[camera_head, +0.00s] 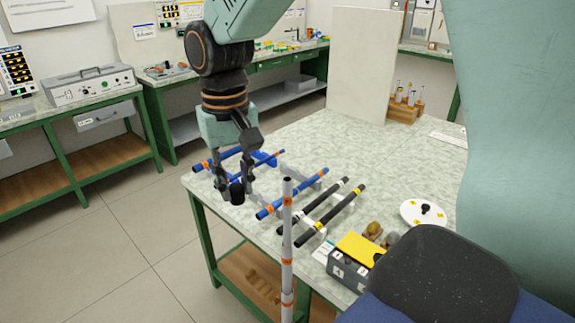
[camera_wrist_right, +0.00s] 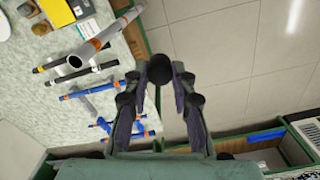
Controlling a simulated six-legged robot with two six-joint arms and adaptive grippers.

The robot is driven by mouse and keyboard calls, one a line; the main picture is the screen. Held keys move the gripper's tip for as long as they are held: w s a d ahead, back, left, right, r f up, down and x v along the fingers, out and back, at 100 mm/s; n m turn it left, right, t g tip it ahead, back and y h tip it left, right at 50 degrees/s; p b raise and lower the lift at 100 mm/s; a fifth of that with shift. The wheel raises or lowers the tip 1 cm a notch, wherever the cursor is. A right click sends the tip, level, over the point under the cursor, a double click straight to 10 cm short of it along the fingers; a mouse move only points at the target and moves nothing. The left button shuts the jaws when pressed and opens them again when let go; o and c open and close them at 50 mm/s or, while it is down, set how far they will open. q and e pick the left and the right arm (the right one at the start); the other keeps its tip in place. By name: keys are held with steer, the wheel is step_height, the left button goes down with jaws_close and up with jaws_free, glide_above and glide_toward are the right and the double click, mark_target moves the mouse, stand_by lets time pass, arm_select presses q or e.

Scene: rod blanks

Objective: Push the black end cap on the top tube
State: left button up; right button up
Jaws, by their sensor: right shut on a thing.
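A grey tube (camera_head: 287,245) with orange bands stands upright in front of the table edge; its lower end leaves the head view. In the right wrist view the same tube (camera_wrist_right: 103,37) runs slantwise, and its near end looks open. My right gripper (camera_head: 235,188) is shut on the black end cap (camera_head: 237,194), held to the left of the tube's top and apart from it. The cap (camera_wrist_right: 159,69) also shows between the fingertips in the wrist view. My left gripper is not in view.
Blue rods (camera_head: 292,193) and black rods (camera_head: 330,212) with coloured bands lie on supports on the table (camera_head: 300,145). A box with a yellow top (camera_head: 361,247) and a white disc (camera_head: 415,217) stand at the right. The floor left of the table is clear.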

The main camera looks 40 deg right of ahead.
steer(key=s+d+r+m+p, duration=0.2)
steer(key=d+r+p, duration=0.35)
steer(key=r, duration=0.35)
steer(key=m+p, duration=0.2)
steer(key=m, duration=0.2)
glide_above(287, 180)
step_height(287, 180, down, 5)
steer(key=shift+w+f, duration=0.1)
steer(key=shift+w, duration=0.05)
steer(key=shift+d+f, duration=0.15)
steer(key=shift+f, duration=0.45)
steer(key=f, duration=0.3)
steer(key=shift+s, duration=0.3)
steer(key=shift+c, duration=1)
steer(key=shift+w+f, duration=0.1)
steer(key=shift+w, duration=0.25)
steer(key=o, duration=0.9)
steer(key=shift+s, duration=0.25)
